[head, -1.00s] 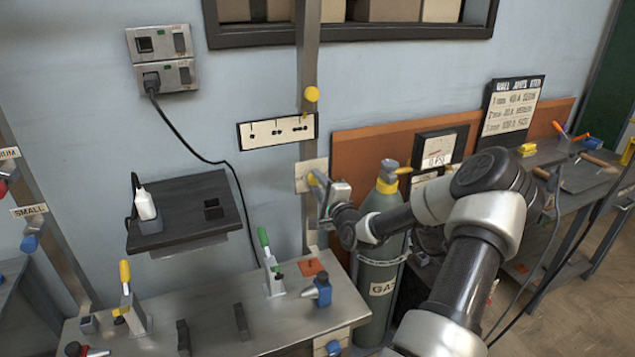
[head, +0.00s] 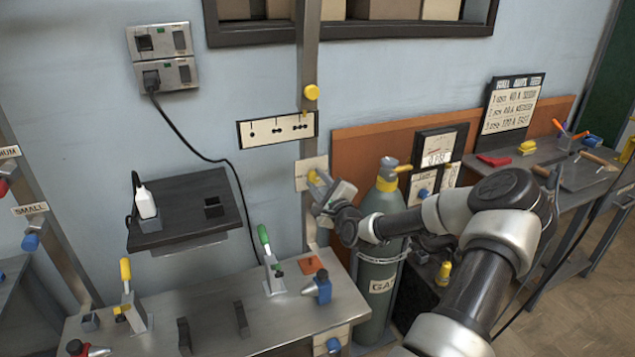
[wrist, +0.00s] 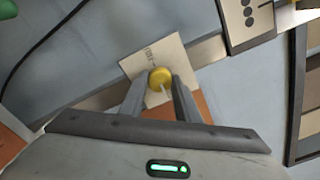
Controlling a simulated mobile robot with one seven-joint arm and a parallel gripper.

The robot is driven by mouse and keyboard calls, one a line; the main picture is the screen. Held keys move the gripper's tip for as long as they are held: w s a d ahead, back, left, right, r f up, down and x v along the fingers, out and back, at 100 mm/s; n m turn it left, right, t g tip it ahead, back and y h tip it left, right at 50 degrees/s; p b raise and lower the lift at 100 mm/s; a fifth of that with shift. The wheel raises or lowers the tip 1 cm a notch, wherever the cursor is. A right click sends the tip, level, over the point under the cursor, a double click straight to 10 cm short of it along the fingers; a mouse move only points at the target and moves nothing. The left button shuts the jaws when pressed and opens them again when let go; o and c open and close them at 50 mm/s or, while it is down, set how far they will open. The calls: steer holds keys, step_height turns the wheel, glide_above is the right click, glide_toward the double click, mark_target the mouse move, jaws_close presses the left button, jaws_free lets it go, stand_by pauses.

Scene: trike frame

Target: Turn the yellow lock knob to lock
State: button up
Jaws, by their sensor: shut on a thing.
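The yellow lock knob (wrist: 160,78) sits on a pale plate fixed to the metal post, and in the wrist view it lies between my two fingers. A thin pale line or pointer runs down its face. In the head view the knob (head: 313,176) shows just at the left of my fingertips, partly hidden. My gripper (wrist: 160,88) is shut on the knob, with a finger on each side; in the head view it (head: 320,183) is tilted at the post. The plate (wrist: 152,56) carries small print that I cannot read fully.
A green gas cylinder (head: 380,245) stands close beside my wrist. Below is a metal bench (head: 215,310) with clamps. A black shelf (head: 185,210) is at left.

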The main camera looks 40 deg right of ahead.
steer(key=o, duration=1)
steer(key=shift+o, duration=0.2)
steer(key=shift+s, duration=0.1)
steer(key=p+v, duration=0.2)
steer(key=v, duration=1.5)
steer(key=shift+s, duration=0.15)
